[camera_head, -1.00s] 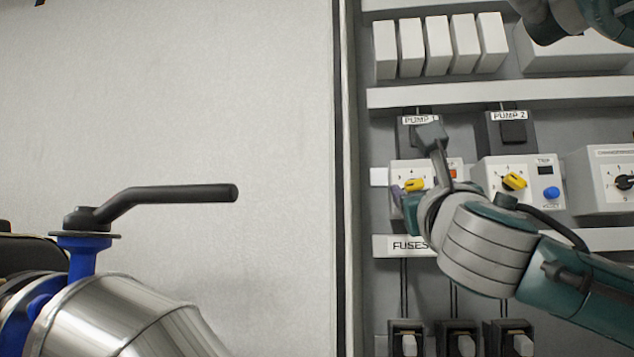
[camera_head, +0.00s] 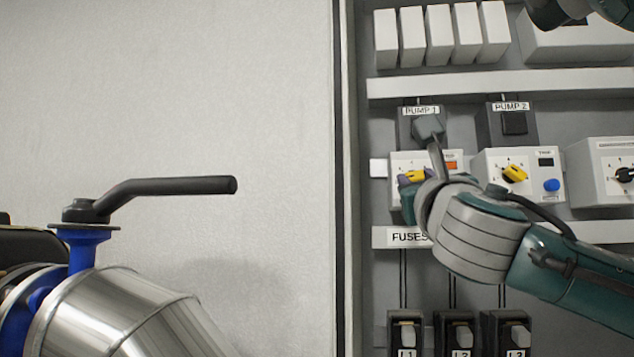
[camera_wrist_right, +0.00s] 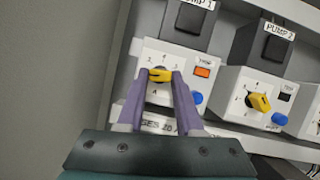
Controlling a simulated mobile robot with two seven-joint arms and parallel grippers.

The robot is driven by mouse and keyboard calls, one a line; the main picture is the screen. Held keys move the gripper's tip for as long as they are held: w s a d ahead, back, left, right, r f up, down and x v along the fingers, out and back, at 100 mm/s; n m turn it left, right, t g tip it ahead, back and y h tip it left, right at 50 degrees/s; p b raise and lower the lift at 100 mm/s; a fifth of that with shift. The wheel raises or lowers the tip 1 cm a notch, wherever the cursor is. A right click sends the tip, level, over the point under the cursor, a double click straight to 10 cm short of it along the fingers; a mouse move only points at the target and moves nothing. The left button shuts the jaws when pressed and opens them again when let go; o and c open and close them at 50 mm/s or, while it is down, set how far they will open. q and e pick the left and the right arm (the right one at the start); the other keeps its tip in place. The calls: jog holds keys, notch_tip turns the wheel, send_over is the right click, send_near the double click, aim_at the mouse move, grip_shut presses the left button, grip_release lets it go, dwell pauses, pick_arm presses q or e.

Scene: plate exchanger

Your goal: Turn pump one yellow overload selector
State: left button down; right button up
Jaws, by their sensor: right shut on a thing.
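The pump one yellow overload selector (camera_wrist_right: 161,75) sits on the white overload box (camera_wrist_right: 205,62) under the PUMP 1 label. In the right wrist view it lies between the two purple fingertips of my right gripper (camera_wrist_right: 160,82), which is shut on it. In the head view the selector (camera_head: 413,176) shows just above the gripper (camera_head: 405,185), whose wrist covers the lower right of the box. The selector's handle lies roughly level, slightly tilted.
The PUMP 2 box (camera_head: 525,178) with its own yellow knob (camera_head: 514,174) and blue button (camera_head: 551,185) stands just right. Fuse holders (camera_head: 459,335) are below. A black lever (camera_head: 170,187) on a steel pipe (camera_head: 125,315) is at the left.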

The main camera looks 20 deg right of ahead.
grip_shut()
jog(key=shift+a+f+m+g+h+b, duration=0.15)
jog(key=shift+m+g+h+b, duration=0.15)
jog(key=shift+m+h+b, duration=0.5)
jog(key=m+b, duration=0.1)
jog(key=m, duration=0.1)
jog(key=m+g+h+b, duration=0.1)
jog(key=m, duration=0.2)
jog(key=shift+w+g+h, duration=0.1)
jog(key=shift+g+h, duration=0.2)
jog(key=m+g+h+b, duration=0.1)
jog(key=m, duration=0.2)
jog(key=shift+a+m, duration=0.15)
jog(key=shift+m, duration=0.25)
jog(key=shift+w+r+m+g+h+b, duration=0.15)
jog(key=shift+m+g+h+b, duration=0.6)
jog(key=shift+m, duration=0.95)
jog(key=shift+r+m+g, duration=0.1)
jog(key=shift+m+g, duration=0.2)
jog(key=shift+g, duration=0.05)
jog(key=o, duration=1)
grip_release()
jog(key=shift+y, duration=0.25)
